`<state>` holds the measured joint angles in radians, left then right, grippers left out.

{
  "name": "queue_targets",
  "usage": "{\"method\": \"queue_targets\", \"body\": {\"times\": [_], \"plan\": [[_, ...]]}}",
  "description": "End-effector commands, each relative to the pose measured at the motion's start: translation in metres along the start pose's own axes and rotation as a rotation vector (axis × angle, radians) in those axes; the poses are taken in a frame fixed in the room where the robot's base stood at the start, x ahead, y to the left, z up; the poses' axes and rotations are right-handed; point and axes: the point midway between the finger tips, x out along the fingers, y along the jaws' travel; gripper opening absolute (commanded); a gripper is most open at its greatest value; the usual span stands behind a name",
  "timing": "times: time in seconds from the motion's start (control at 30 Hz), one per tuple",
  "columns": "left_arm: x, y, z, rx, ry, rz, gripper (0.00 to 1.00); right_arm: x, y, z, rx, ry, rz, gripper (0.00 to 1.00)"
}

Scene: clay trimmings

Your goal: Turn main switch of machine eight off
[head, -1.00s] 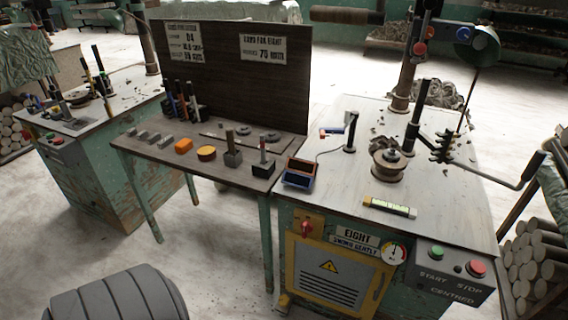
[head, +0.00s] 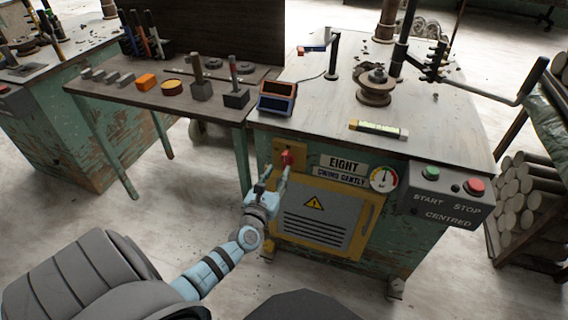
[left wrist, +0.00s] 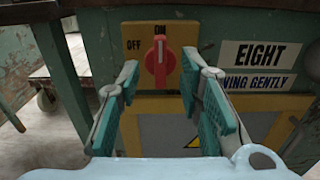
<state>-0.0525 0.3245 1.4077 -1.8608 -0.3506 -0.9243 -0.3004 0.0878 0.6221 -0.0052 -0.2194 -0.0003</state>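Machine eight's main switch is a red knob (head: 287,158) on a yellow plate at the upper left of the machine's front. In the left wrist view the red knob (left wrist: 159,58) stands upright, its white mark pointing at ON; OFF is lettered to its left on the yellow plate (left wrist: 185,66). My left gripper (head: 275,176) is just in front of and slightly below the switch. In the left wrist view its two teal-padded fingers (left wrist: 161,88) are spread apart, with the knob showing between them and nothing held. My right gripper does not show.
A yellow cabinet door (head: 322,215) with a warning sign lies below the switch. The EIGHT sign (head: 342,162), a gauge (head: 383,179) and a start/stop box (head: 446,194) are to the right. A wooden bench (head: 172,98) with tools adjoins at left.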

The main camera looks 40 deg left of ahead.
Motion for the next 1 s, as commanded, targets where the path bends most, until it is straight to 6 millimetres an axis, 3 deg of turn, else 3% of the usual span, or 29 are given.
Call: {"method": "queue_targets", "body": {"times": [0.1,0.3,0.6,0.83,1.0], "plan": [[0.032,0.000,-0.003,-0.002,-0.001,0.002,0.33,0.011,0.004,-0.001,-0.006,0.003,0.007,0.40],[0.060,0.000,-0.003,-0.002,0.002,0.001,0.33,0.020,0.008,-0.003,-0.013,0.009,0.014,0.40],[0.065,0.000,-0.002,-0.004,0.003,0.000,0.33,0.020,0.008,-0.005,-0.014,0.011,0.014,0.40],[0.065,0.000,-0.002,-0.004,0.003,0.000,0.00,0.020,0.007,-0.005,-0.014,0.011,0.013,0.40],[0.065,0.000,-0.002,-0.005,0.003,0.000,0.00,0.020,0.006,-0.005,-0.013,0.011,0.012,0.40]]}}
